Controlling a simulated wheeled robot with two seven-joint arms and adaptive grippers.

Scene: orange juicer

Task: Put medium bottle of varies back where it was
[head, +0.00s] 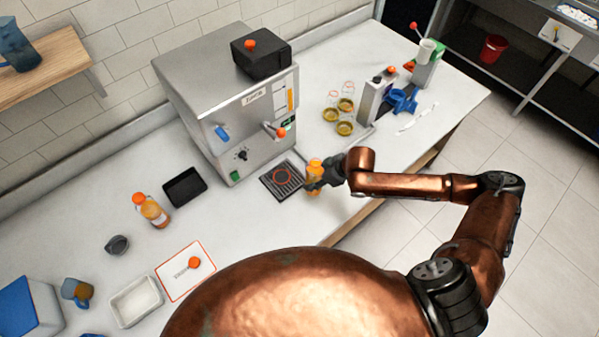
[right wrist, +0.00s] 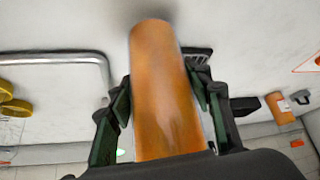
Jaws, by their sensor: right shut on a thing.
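An orange bottle (head: 314,179) with an orange cap is held by my right gripper (head: 322,176) in the head view, just right of the juicer's drip tray (head: 283,180). In the right wrist view the orange bottle (right wrist: 162,85) lies between the two green-padded fingers (right wrist: 165,105), which are shut on it. I cannot tell whether its base touches the table. A second orange bottle (head: 151,210) stands left of the juicer (head: 228,105); it also shows in the right wrist view (right wrist: 280,107). My left gripper is not in view.
A black tray (head: 184,187) sits left of the juicer. A white card (head: 186,271) and a white tray (head: 137,301) lie at the front left. Jars (head: 344,128) with yellow lids and a blue-handled device (head: 401,101) stand to the right. The table's front edge is close to the gripper.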

